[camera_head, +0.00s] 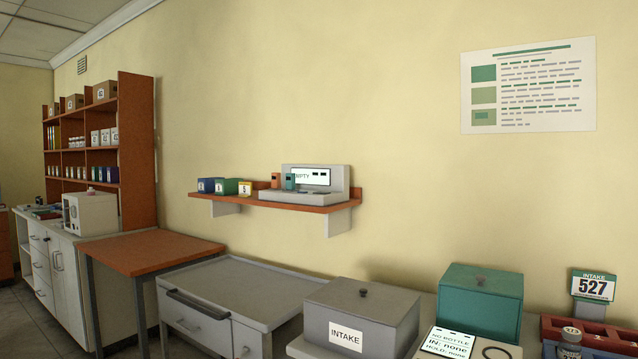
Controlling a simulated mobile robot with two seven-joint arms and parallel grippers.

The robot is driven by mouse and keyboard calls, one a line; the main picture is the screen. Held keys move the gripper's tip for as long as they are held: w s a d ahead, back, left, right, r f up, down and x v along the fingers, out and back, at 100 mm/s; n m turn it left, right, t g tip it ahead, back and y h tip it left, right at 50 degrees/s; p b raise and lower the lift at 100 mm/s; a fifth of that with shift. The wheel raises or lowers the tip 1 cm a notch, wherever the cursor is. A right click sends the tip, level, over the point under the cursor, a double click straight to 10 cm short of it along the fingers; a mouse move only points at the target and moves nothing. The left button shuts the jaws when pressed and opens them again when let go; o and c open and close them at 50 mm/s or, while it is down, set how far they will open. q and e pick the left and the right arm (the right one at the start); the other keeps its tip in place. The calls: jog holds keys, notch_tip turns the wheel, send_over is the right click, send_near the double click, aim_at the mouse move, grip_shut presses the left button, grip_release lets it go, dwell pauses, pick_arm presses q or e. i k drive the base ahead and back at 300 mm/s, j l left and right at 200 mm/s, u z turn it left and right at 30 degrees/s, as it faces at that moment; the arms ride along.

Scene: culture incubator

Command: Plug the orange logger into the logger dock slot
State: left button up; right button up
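A small orange block with a dark patch, which looks like the orange logger (276,180), stands upright on the wall shelf at the left end of a grey device. This device looks like the logger dock (338,181); its lit screen (313,176) reads "MPTY", with the first letter hidden. A similar teal block (289,182) stands just right of the orange one, in front of the screen's left part. The dock's slot is too small to make out. Neither of my grippers is in view.
The orange-brown wall shelf (240,201) also holds blue, green and yellow boxes (226,186) on its left. Below are a grey bench (235,290), a grey INTAKE box (361,315) and a teal box (480,300). A brown table (150,250) stands left. The wall above the shelf is clear.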

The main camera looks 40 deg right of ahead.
aim_at(276, 177)
jog(key=z, duration=1.2)
jog(key=i+j+z, duration=0.15)
jog(key=i, duration=0.25)
jog(key=i+z, duration=0.15)
jog(key=i, duration=0.25)
jog(key=i+j+z, duration=0.25)
jog(key=z, duration=0.35)
jog(key=i+j+z, duration=0.1)
jog(key=j+z, duration=0.15)
jog(key=z, duration=0.25)
jog(key=j+z, duration=0.25)
jog(key=z, duration=0.2)
jog(key=j+z, duration=0.3)
jog(key=j, duration=0.15)
jog(key=k+j+z, duration=0.15)
jog(key=j+z, duration=0.15)
jog(key=k+j+z, duration=0.1)
jog(key=j, duration=0.2)
jog(key=k+j+z, duration=0.1)
jog(key=j, duration=0.25)
jog(key=k+j+z, duration=0.1)
jog(key=j, duration=0.2)
